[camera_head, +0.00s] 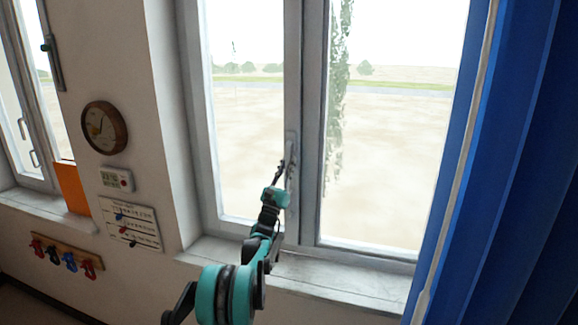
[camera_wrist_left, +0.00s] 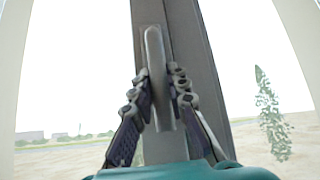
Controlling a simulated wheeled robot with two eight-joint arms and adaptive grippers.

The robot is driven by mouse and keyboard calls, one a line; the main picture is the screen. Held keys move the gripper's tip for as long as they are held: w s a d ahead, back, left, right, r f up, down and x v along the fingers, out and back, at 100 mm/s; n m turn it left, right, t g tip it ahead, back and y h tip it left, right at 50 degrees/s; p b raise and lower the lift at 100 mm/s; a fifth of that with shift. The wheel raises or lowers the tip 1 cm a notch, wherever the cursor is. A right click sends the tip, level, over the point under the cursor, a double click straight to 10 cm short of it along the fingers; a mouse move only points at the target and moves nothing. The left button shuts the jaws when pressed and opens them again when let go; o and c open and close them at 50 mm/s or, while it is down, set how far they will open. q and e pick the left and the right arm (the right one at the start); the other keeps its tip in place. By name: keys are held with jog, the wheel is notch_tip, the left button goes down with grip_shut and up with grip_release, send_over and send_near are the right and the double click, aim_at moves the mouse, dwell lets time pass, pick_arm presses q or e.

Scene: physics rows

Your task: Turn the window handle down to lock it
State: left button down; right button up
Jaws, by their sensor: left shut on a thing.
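The window handle (camera_head: 291,145) is a grey lever on the middle post of the window frame. In the left wrist view the handle (camera_wrist_left: 155,50) is a pale bar standing nearly upright along the post, with its rounded end at the top. My left gripper (camera_head: 283,166) is at the handle in the head view. In the left wrist view its two dark, jointed fingers (camera_wrist_left: 160,84) are shut on the handle, one on each side. The lower part of the handle is partly hidden between the fingers. My right gripper is not in view.
A blue curtain (camera_head: 510,160) hangs at the right. The window sill (camera_head: 330,275) below is bare. A round clock (camera_head: 104,127), a small display (camera_head: 117,180), a chart (camera_head: 131,222) and a hook rack (camera_head: 66,257) are on the left wall.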

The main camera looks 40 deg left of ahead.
pick_arm(q)
jog(key=c, duration=1.5)
grip_release()
jog(key=shift+d, duration=0.1)
jog(key=shift+o, duration=0.2)
jog(key=v, duration=1.2)
